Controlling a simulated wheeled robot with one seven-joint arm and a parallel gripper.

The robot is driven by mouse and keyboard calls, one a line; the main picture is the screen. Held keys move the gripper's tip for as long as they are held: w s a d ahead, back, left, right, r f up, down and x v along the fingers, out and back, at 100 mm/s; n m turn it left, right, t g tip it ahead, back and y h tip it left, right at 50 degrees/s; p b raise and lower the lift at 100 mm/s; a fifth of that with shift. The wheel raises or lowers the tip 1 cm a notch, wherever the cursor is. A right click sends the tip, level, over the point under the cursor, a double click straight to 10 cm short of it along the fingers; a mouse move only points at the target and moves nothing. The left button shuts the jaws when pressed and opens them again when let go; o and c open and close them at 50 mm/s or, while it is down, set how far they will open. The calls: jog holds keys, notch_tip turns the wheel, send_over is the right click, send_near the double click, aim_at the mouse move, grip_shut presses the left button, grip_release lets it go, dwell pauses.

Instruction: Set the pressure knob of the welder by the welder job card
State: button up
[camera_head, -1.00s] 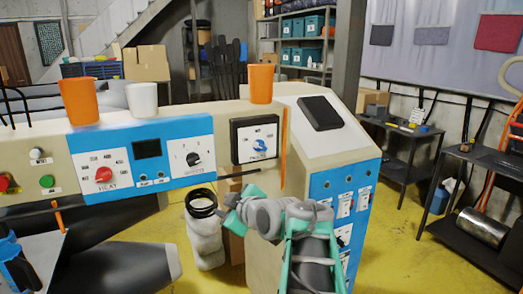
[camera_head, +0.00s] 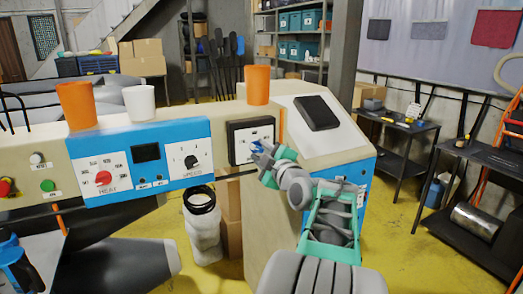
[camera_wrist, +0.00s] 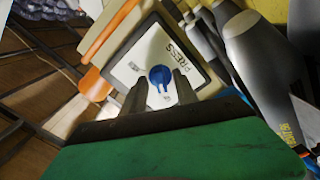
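The pressure knob is a blue round knob on a white dial plate in a black frame (camera_head: 232,154), on the right part of the welder's front panel (camera_head: 190,130). In the wrist view the blue knob (camera_wrist: 161,74) lies between and just beyond the fingertips, with the word PRESS on the plate. My gripper (camera_head: 257,148) is in front of this dial and partly hides it. In the wrist view my gripper (camera_wrist: 159,85) has its fingers apart, one on each side of the knob; contact cannot be told. The dial setting is unreadable. I cannot make out the job card.
The heat knob (camera_head: 103,178) is red and the speed knob (camera_head: 191,161) is black. Orange cups (camera_head: 76,104) (camera_head: 257,85) and a white cup (camera_head: 140,102) stand on the welder's top. A dark bench (camera_head: 398,130) is at the right, with yellow floor between.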

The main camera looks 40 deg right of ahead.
grip_shut()
